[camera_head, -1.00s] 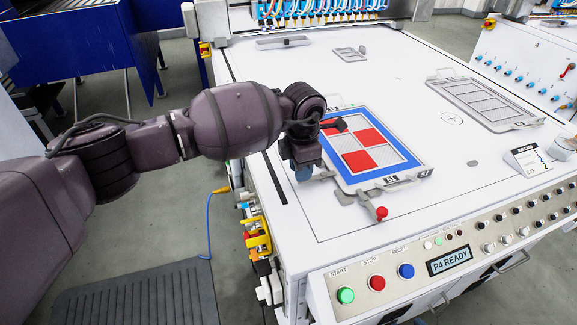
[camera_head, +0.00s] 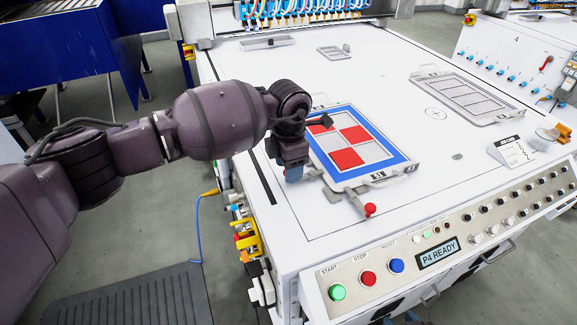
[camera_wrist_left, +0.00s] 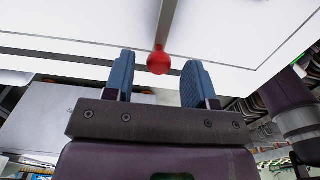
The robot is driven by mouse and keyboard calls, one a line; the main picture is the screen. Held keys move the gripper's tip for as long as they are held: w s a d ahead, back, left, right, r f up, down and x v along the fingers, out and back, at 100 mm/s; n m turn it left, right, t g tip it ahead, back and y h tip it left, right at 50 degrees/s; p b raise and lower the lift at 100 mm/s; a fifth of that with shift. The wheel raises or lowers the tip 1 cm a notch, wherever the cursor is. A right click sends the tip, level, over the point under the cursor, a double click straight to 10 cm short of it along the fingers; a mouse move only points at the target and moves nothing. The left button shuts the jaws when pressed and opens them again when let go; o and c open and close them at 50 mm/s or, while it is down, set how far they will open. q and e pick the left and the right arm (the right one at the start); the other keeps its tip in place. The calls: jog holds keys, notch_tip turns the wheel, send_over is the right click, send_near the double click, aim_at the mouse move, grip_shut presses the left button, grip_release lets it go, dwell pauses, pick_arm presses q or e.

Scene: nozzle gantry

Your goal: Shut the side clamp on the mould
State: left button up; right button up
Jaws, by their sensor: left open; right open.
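The mould (camera_head: 404,169), a blue-framed plate with red and grey panels, lies on the white table. My left gripper (camera_head: 293,174) is at its left side, above the table's left edge, pointing down. In the left wrist view its two blue fingers (camera_wrist_left: 158,84) are open. A red knob (camera_wrist_left: 159,61) on a grey lever (camera_wrist_left: 168,22) shows between their tips, not gripped. In the head view, a grey lever piece (camera_head: 314,174) shows beside the gripper; its outer end is hidden. A second clamp with a red knob (camera_head: 370,209) sits at the mould's front edge. My right gripper is not in view.
A control panel (camera_head: 440,250) with buttons runs along the table's front. A grey frame (camera_head: 466,97) lies at the right, with a card (camera_head: 511,151) and a clear cup nearer the front. The table between mould and card is mostly clear.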

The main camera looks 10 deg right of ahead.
pick_arm(q)
notch_tip(320, 180, up, 10)
jog(key=p, duration=0.1)
jog(key=shift+r, duration=0.15)
dwell(0.4)
